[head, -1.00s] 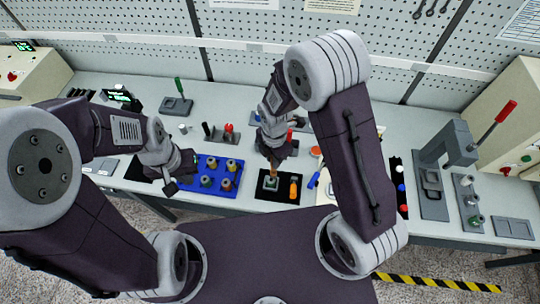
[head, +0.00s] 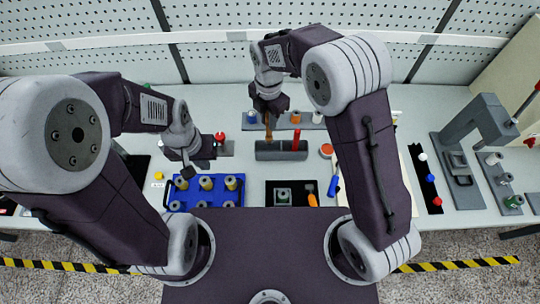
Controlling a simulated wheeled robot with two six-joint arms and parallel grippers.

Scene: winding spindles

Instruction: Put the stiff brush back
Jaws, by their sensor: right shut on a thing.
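My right gripper (head: 268,110) is shut on a brush with a brown handle (head: 268,128), held roughly upright. The brush's lower end is at the left part of a dark grey holder block (head: 262,152); I cannot tell whether it is inside a slot or just above. A tool with a red handle (head: 297,138) stands in the right part of that holder. My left gripper (head: 188,171) hangs over the back left of the blue tray, apart from the brush; its jaw opening is too small to make out.
The blue tray (head: 222,190) carries several spindles. A black mat (head: 271,186) with a grey block and an orange-handled tool (head: 311,197) lies front centre. Behind the holder is a rack with coloured caps (head: 296,118). A grey press (head: 476,120) stands at right.

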